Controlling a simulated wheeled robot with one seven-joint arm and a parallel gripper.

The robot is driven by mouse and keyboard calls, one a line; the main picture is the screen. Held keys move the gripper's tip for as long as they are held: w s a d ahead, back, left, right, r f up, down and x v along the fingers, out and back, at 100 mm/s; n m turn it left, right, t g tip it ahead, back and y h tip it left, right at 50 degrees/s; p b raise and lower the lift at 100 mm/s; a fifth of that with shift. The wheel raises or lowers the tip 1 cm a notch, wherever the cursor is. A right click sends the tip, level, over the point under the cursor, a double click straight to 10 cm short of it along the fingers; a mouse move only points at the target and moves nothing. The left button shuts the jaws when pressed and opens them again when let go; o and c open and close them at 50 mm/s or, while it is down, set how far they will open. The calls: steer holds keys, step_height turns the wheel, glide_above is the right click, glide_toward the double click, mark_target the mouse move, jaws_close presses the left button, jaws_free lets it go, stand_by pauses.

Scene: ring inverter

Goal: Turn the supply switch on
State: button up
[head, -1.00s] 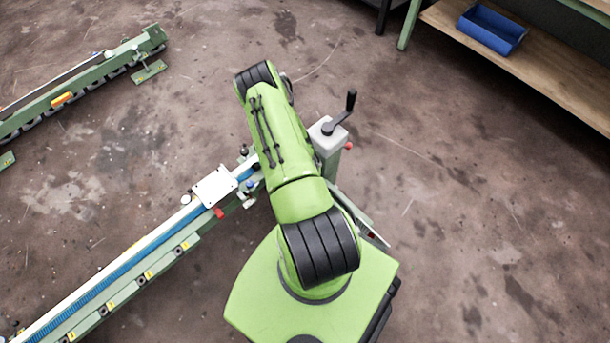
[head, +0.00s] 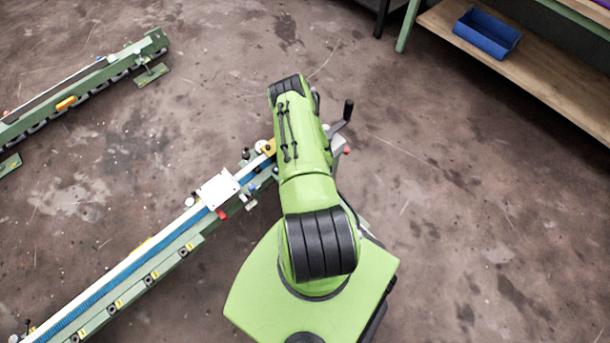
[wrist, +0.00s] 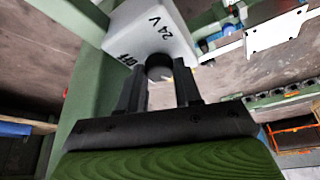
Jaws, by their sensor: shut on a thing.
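The supply switch shows in the wrist view as a pale grey box (wrist: 170,32) marked "24 V" with a round black knob (wrist: 159,66) on it. "OFF" is printed just left of the knob; any other marking is hidden. My gripper (wrist: 159,76) has one black finger on each side of the knob and is shut on it. A small pale mark shows on the knob, but I cannot read its direction surely. In the head view my green arm hides the gripper and the switch.
A grey post with a black crank (head: 342,117) stands close right of my arm. A long green rail with a blue strip (head: 120,275) and a white plate (head: 217,189) runs left. Another rail (head: 100,75) lies upper left. Open floor lies to the right.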

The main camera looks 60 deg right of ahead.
steer(key=o, duration=1)
steer(key=shift+o, duration=0.2)
steer(key=p+v, duration=0.6)
steer(key=v, duration=0.9)
steer(key=shift+s+r+p, duration=0.2)
steer(key=shift+r+p, duration=0.15)
steer(key=shift+a, duration=0.1)
